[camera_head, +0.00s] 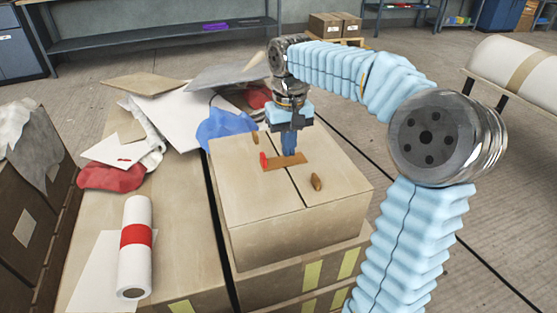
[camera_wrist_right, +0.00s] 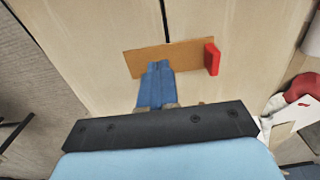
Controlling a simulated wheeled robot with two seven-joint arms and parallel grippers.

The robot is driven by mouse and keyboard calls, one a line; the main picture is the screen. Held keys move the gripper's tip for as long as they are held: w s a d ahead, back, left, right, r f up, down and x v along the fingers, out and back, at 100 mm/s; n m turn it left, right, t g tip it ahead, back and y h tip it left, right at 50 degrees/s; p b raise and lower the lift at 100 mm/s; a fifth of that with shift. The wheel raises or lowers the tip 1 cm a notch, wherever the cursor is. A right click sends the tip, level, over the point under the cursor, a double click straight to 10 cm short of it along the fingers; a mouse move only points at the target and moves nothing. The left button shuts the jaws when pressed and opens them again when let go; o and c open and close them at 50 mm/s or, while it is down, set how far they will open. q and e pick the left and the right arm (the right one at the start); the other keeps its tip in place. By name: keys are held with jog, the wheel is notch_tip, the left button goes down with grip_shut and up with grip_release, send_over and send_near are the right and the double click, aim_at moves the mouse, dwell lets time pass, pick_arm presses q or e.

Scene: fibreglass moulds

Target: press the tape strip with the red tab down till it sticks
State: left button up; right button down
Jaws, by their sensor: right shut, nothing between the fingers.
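A brown tape strip (camera_head: 290,160) with a red tab (camera_head: 264,160) lies across the centre seam of a closed cardboard box (camera_head: 241,195). In the right wrist view the strip (camera_wrist_right: 188,54) crosses the dark seam, with its red tab (camera_wrist_right: 211,59) standing up at the right end. My right gripper (camera_head: 289,153) is shut and empty, pointing down with its blue fingertips at the strip near the seam. In the wrist view the fingertips (camera_wrist_right: 158,66) overlap the strip's near edge; whether they press on it I cannot tell. My left gripper is not in view.
Oval brown handle holes (camera_head: 316,182) show on the box top. The box rests on another carton (camera_head: 290,285).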

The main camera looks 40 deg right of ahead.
aim_at(288, 160)
jog(key=shift+f+b, duration=0.55)
jog(key=shift+f, duration=0.3)
dwell(0.7)
dwell(0.4)
notch_tip(288, 160, up, 5)
jog(key=p, duration=0.4)
jog(key=shift+p, duration=0.4)
jog(key=shift+r+p, duration=0.35)
jog(key=shift+r, duration=0.7)
jog(key=shift+f, duration=0.1)
